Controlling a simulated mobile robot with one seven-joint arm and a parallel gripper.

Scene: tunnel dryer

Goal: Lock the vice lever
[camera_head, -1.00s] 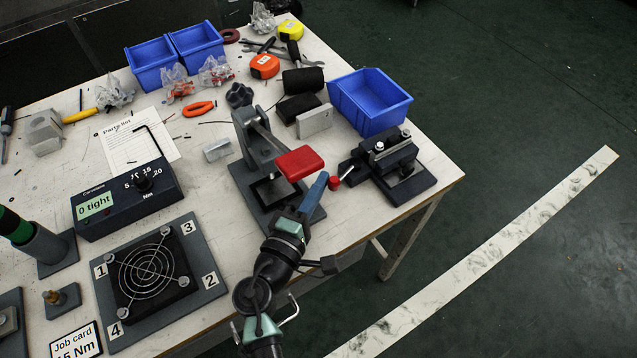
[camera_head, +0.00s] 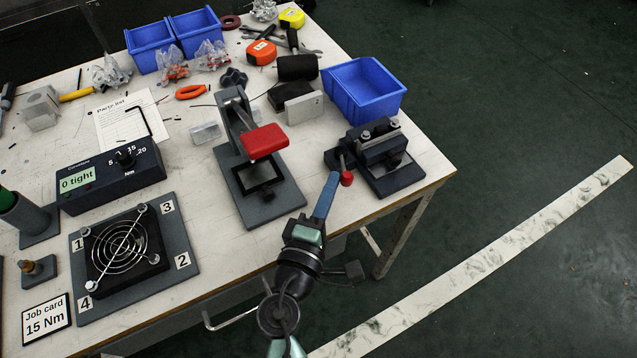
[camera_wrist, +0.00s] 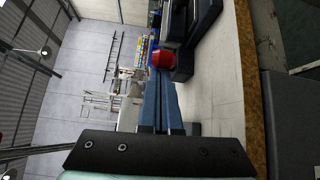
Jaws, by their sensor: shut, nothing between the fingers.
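The vice (camera_head: 382,158) is a dark block on a dark base near the table's right edge. Its lever ends in a red knob (camera_head: 346,179) and sticks out at the vice's near left side, the knob toward the table's front. My gripper (camera_head: 332,178), with blue fingers, is shut and empty just left of the knob. In the wrist view, the closed fingertips (camera_wrist: 160,76) lie right by the red knob (camera_wrist: 161,57), with the dark vice (camera_wrist: 196,28) beyond it. I cannot tell whether the fingers touch the knob.
A press with a red pad (camera_head: 264,141) stands left of my gripper. A blue bin (camera_head: 362,95) is behind the vice, and a light metal block (camera_head: 305,108) is behind the press. The table's front edge lies below my gripper. Open floor is to the right.

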